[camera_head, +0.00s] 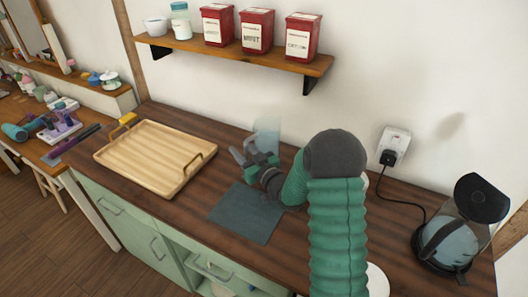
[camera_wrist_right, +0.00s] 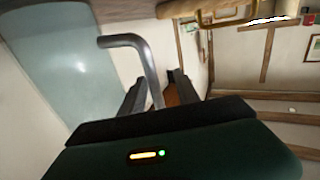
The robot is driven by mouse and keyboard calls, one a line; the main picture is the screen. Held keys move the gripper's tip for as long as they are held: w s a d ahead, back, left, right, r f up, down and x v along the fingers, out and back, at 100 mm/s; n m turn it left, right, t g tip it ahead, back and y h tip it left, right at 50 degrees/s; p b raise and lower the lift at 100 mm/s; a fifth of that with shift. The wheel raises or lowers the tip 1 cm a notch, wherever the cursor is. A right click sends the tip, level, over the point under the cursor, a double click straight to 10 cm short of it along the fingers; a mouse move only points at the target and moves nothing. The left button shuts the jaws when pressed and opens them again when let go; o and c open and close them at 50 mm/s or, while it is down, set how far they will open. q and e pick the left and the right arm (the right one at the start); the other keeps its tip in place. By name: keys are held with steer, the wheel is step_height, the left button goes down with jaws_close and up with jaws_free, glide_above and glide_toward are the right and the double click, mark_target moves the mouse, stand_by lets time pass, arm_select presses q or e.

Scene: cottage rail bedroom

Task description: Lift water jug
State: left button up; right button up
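The water jug (camera_head: 267,130) is a pale blue, see-through vessel standing on the dark wooden counter, partly hidden behind my right gripper. In the right wrist view the jug (camera_wrist_right: 75,65) fills the left side, and its grey bent handle (camera_wrist_right: 128,41) reaches toward my fingers. My right gripper (camera_head: 242,154) is beside the jug. In the wrist view the fingers of my right gripper (camera_wrist_right: 157,92) stand apart, with the handle's lower end between them. A gap shows beside the right finger, and firm contact is not visible. My left gripper is out of view.
A wooden tray (camera_head: 150,155) lies to the left and a dark mat (camera_head: 245,212) in front of the gripper. An electric kettle (camera_head: 455,240) stands at the right, its cord plugged into a wall socket. A shelf (camera_head: 235,55) with red canisters (camera_head: 257,30) hangs above.

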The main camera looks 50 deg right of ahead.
steer(key=shift+a+r, duration=0.1)
steer(key=shift+a, duration=0.05)
steer(key=shift+d+f, duration=0.2)
steer(key=shift+d, duration=0.3)
jaws_close()
steer(key=shift+a, duration=0.15)
steer(key=shift+a+r, duration=0.1)
stand_by(0.4)
steer(key=shift+w+r, duration=0.1)
